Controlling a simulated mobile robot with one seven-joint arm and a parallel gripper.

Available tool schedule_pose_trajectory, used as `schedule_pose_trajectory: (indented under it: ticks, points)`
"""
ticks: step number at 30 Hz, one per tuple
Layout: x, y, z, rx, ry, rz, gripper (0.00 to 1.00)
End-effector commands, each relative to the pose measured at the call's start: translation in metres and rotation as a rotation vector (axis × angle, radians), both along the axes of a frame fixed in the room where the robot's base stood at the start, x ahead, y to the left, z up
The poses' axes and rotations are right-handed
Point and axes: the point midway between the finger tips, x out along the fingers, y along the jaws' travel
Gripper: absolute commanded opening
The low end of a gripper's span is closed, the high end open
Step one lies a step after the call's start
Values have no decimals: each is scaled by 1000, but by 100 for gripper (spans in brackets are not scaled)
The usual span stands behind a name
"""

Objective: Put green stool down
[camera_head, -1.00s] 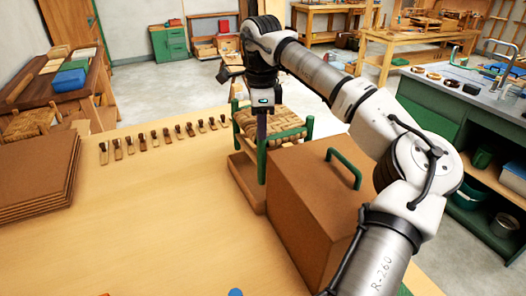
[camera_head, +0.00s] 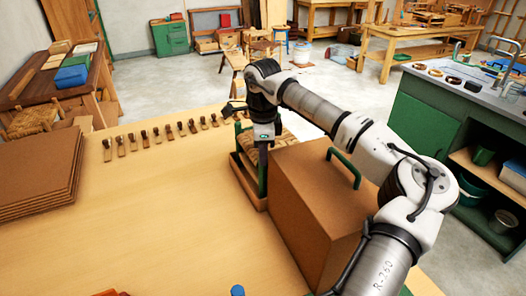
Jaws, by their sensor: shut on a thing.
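The green stool has green posts and a woven straw seat (camera_head: 287,124). It stands behind the brown box, partly hidden by my arm and the box. My gripper (camera_head: 263,150) points down and is shut on the stool at its near side, by a green leg. The fingertips are hard to make out. The leg comes down inside or right against a low wooden tray (camera_head: 246,184) on the table. I cannot tell whether the feet touch the tray's floor.
A large brown box (camera_head: 315,205) with a green handle (camera_head: 344,168) stands right of the tray. A row of small wooden-handled tools (camera_head: 158,135) lies behind left. Brown boards (camera_head: 38,170) are stacked at left. The table's middle (camera_head: 160,220) is clear.

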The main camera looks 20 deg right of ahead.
Motion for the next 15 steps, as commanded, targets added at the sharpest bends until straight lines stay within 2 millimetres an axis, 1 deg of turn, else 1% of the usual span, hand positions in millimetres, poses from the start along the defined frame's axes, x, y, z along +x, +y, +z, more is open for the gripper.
schedule_pose_trajectory:
  ticks: [1, 3, 11, 15]
  points:
    - [0, 0, -2, 0, 0, 0, 20]
    - [0, 0, -1, 0, 0, 0, 28]
    - [0, 0, 0, 0, 0, 0, 28]
    - [0, 0, 8, -2, -1, -1, 28]
